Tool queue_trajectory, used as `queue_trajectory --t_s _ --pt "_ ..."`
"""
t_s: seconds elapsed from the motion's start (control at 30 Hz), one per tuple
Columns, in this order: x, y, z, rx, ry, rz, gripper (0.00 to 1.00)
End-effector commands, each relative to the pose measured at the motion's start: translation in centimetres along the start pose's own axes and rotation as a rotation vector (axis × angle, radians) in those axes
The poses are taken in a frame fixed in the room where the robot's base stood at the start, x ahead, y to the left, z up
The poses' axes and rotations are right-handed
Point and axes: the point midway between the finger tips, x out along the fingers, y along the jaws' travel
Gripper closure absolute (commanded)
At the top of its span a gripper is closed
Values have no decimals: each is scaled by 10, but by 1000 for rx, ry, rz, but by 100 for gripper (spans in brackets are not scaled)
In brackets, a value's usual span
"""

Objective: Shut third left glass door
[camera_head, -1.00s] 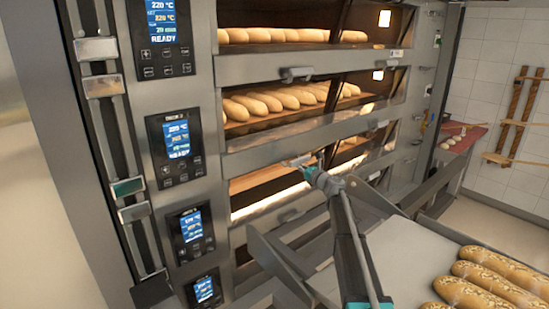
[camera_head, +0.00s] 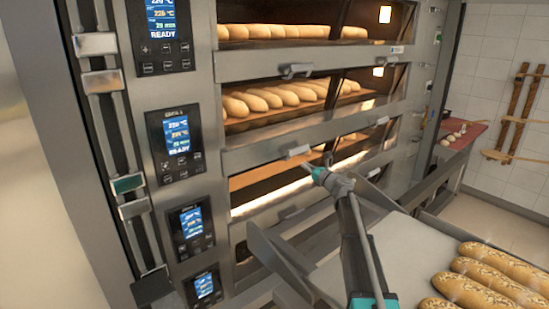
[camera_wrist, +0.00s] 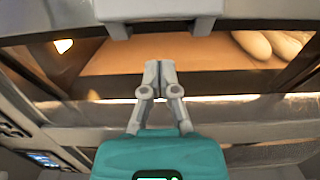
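The third deck from the top (camera_head: 262,181) shows a lit, brown floor behind its opening. I cannot clearly make out its left glass pane or its angle. A grey bar handle (camera_head: 297,151) sits on the rail just above this opening. A handle (camera_wrist: 160,14) also shows large at the top of the wrist view. My gripper (camera_head: 310,168) is just below and right of the handle in the head view. In the wrist view my gripper (camera_wrist: 160,66) has its fingers together with nothing between them, below the handle and apart from it in the picture.
Loaves lie in the upper decks (camera_head: 285,97). Control panels (camera_head: 175,146) line the left side. A pale surface with seeded loaves (camera_head: 490,275) stands at the lower right, close to my arm. A red tray with dough (camera_head: 455,138) is at the right.

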Motion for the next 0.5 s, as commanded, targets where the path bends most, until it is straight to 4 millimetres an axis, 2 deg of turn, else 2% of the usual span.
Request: queue_trajectory --t_s 0.3,0.5 --pt "-24 0 -4 0 0 -1 100" --pt "-31 0 -5 0 0 0 100"
